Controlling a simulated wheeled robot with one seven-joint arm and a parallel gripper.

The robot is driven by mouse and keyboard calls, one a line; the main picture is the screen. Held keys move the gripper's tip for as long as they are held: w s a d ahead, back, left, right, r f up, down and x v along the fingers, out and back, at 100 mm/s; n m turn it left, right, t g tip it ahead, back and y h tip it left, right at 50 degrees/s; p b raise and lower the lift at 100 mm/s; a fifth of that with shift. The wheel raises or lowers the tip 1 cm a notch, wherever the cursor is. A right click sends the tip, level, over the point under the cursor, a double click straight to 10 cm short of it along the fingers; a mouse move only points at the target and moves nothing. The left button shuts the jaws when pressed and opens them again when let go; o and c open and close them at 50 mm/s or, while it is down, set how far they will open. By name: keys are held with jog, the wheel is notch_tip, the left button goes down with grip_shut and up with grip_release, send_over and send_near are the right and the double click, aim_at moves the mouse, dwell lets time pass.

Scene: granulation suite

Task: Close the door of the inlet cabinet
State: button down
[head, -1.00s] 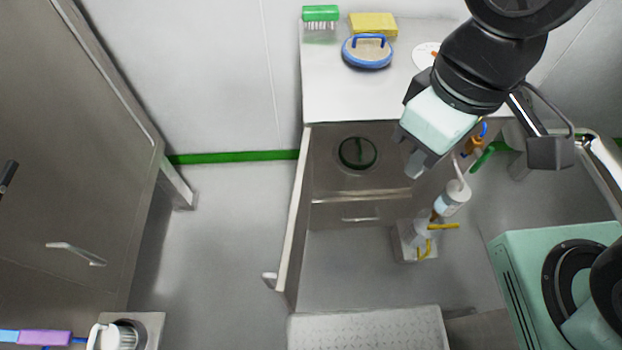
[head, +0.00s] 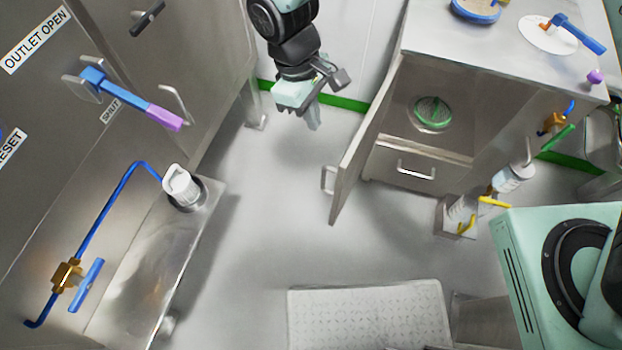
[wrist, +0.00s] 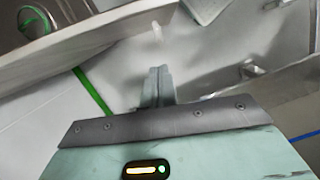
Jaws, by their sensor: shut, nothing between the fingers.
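The steel inlet cabinet (head: 505,60) stands at upper right in the head view. Its door (head: 362,145) stands wide open at the cabinet's left side, with a bar handle (head: 327,180) near its free edge. My gripper (head: 314,118) is shut and empty, over the floor to the left of the door, on its outer side. A gap shows between gripper and door in the head view. In the wrist view the closed fingers (wrist: 157,86) point towards the pale door panel (wrist: 85,48), which crosses the upper left; contact cannot be told there.
A round green-meshed item (head: 432,112) is inside the cabinet above a drawer (head: 418,165). A mint machine (head: 510,270) is at lower right. Steel cabinets (head: 190,60) line the left.

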jog(key=f, duration=0.2)
jog(key=p, duration=0.2)
send_over(333, 171)
jog(key=w+a+x, duration=0.1)
jog(key=x, duration=0.7)
jog(key=shift+a+f, duration=0.3)
jog(key=shift+f, duration=0.15)
